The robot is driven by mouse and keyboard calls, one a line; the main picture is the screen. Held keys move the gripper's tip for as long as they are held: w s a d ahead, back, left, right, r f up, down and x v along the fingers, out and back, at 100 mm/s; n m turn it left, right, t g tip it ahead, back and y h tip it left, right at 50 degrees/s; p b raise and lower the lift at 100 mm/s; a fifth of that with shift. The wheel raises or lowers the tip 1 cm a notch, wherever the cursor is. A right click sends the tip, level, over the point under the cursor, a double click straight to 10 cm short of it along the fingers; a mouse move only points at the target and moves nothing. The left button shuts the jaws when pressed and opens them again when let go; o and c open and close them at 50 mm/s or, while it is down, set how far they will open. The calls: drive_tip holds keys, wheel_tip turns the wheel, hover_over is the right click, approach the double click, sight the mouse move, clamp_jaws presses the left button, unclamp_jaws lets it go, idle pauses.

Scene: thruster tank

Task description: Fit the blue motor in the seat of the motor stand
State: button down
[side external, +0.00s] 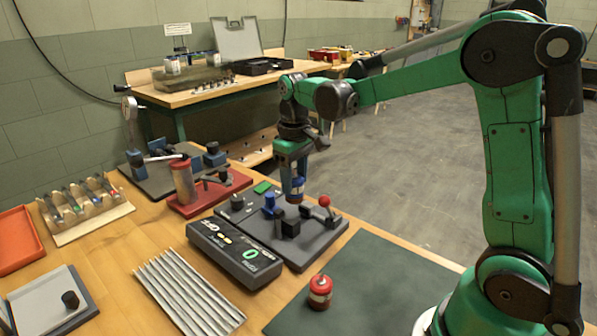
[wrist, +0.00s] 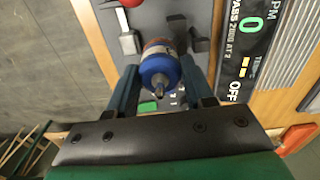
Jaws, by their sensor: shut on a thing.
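The blue motor (side external: 296,187) is held between the fingers of my gripper (side external: 293,176), above the dark grey board of the motor stand (side external: 325,238). The wrist view shows the motor (wrist: 157,68) with its blue end and short shaft towards the camera, between both gripper fingers (wrist: 158,80). Its copper-coloured band and grey part point away towards the board. The stand carries a black block (side external: 288,224), a blue upright part (side external: 269,206) and a red-knobbed lever (side external: 324,202). The seat itself is hard to make out, and the motor appears above the board.
An RPM display box (side external: 235,254) lies in front of the stand. A red cylinder (side external: 320,292) stands on the dark green mat (side external: 375,285). A red-based fixture (side external: 190,182) stands left of the stand. Grey ribbed strips (side external: 188,290) lie at the front.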

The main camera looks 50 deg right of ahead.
sight(295, 203)
drive_tip(key=shift+f, duration=3.1)
drive_tip(key=shift+c, duration=1.3)
unclamp_jaws()
drive_tip(key=shift+r, duration=2.95)
drive_tip(key=shift+d, duration=0.1)
drive_tip(key=shift+s+a+r, duration=0.2)
drive_tip(key=shift+a+r, duration=0.05)
drive_tip(key=s+a+r+t, duration=0.2)
drive_tip(key=s+a+t, duration=0.5)
drive_tip(key=s, duration=0.2)
